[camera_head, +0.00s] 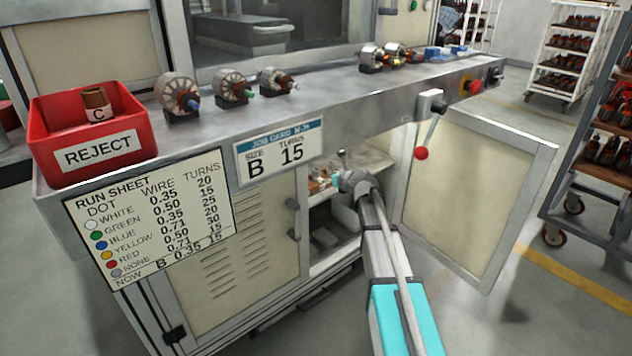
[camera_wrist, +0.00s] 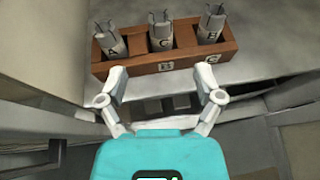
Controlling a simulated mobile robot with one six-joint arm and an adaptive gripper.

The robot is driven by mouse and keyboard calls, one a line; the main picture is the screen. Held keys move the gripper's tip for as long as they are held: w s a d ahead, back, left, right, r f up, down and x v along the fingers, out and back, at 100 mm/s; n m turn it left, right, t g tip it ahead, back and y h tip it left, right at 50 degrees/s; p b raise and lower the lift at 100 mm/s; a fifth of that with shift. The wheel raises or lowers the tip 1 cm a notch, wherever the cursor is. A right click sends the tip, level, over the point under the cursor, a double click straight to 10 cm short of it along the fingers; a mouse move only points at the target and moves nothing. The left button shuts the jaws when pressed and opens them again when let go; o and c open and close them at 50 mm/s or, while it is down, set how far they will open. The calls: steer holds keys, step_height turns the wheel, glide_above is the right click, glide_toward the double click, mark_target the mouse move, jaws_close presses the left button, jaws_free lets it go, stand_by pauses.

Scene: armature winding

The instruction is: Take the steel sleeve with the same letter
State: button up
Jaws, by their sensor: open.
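In the wrist view a brown wooden rack (camera_wrist: 140,67) holds three upright steel sleeves in a row. The left sleeve (camera_wrist: 111,45) is marked A and the middle sleeve (camera_wrist: 161,35) is marked C. The right sleeve (camera_wrist: 211,28) has a small letter that looks like B, though it could be E. The rack front shows B under the middle sleeve and what looks like C under the right one. My gripper (camera_wrist: 163,86) is open and empty, short of the rack. The job card (camera_head: 278,151) reads size B, 15 turns.
My arm reaches into the open cabinet (camera_head: 322,222) below the bench. A red reject bin (camera_head: 45,150) holds a part marked C. A run sheet (camera_head: 150,220) hangs on the bench front.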

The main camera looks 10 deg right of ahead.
mark_target(319, 174)
steer(key=shift+b+x, duration=0.7)
steer(key=shift+x, duration=1.7)
steer(key=shift+w+f, duration=0.1)
steer(key=shift+b+x, duration=1.1)
steer(key=shift+x, duration=1.4)
jaws_close()
